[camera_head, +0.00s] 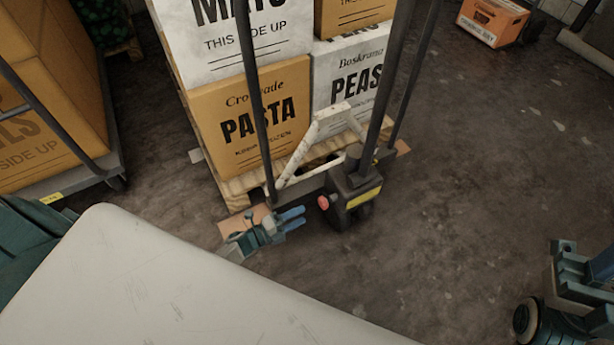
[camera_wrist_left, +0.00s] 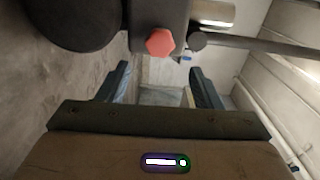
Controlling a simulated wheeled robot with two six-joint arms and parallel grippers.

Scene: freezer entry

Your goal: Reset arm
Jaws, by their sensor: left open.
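My left gripper (camera_head: 291,218) is open and empty, low in front of a pallet jack (camera_head: 355,188). Its blue fingers point right, towards the jack's red knob (camera_head: 323,203), with a gap between them. In the left wrist view the two fingers (camera_wrist_left: 159,88) stand apart with nothing between them. The red knob (camera_wrist_left: 160,42) shows just above the gap there. Part of my right arm (camera_head: 570,285) shows at the lower right edge. A blue piece at its end is cut off by the frame, so its jaws cannot be judged.
A wooden pallet (camera_head: 236,190) bears stacked boxes, among them a pasta box (camera_head: 225,105) and a peas box (camera_head: 350,62). Dark upright bars rise in front. A cart (camera_head: 105,165) with boxes stands left. An orange crate (camera_head: 490,25) lies far right. The floor at right is clear.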

